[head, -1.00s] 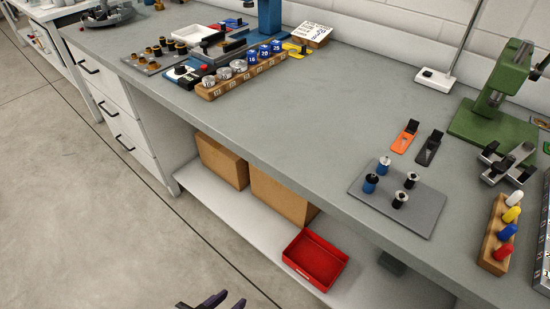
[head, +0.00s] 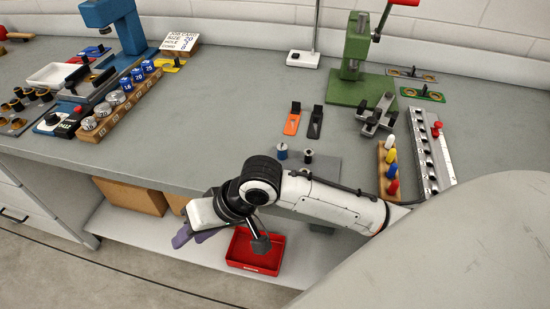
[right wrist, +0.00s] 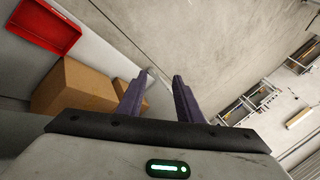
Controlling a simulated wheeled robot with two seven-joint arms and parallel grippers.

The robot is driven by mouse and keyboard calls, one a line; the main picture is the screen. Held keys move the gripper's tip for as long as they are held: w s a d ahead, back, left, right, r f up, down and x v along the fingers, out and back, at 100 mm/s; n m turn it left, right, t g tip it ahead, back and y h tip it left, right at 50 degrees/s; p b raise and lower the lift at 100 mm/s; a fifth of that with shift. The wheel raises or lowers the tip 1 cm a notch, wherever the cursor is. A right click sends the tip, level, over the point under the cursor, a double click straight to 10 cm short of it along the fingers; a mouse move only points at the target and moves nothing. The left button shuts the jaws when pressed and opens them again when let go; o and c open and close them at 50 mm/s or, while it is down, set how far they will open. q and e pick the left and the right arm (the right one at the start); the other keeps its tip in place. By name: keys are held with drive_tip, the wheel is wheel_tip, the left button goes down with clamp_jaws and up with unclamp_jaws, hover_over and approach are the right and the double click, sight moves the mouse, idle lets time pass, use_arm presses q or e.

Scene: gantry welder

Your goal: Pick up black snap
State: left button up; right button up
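A grey plate (head: 327,172) on the bench holds a blue piece with a silver top (head: 282,151) and a black piece with a light top (head: 308,157); my arm hides the rest of the plate. A black flat clip-like tool (head: 315,122) lies behind the plate beside an orange one (head: 292,122). I cannot tell which black item is the snap. My right gripper (head: 190,236) is off the bench's front edge, left of the plate. In the right wrist view its purple fingers (right wrist: 159,76) are apart with nothing between them. My left gripper is out of view.
A red bin (head: 256,262) and cardboard boxes (head: 130,196) sit on the lower shelf. Behind the plate are a black-and-silver fixture (head: 378,116) and a green press (head: 352,88). A wooden rack with coloured pegs (head: 388,170) stands right. The bench middle (head: 225,125) is clear.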

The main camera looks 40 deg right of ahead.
drive_tip(key=s+d+r+m+g+h+p, duration=0.15)
drive_tip(key=d+r+m+h, duration=0.25)
drive_tip(key=d+r, duration=0.65)
drive_tip(key=d+r+m+g+h+p, duration=0.1)
drive_tip(key=d+r+m+g+h, duration=0.3)
drive_tip(key=d+r, duration=0.6)
drive_tip(key=f, duration=0.1)
drive_tip(key=f+t, duration=0.2)
drive_tip(key=shift+w+a+f+m+y, duration=0.15)
drive_tip(key=shift+w+a+m+y, duration=0.1)
drive_tip(key=shift+a+m+y, duration=0.15)
drive_tip(key=f, duration=0.5)
drive_tip(key=shift+d+f, duration=0.3)
drive_tip(key=shift+d, duration=0.1)
clamp_jaws()
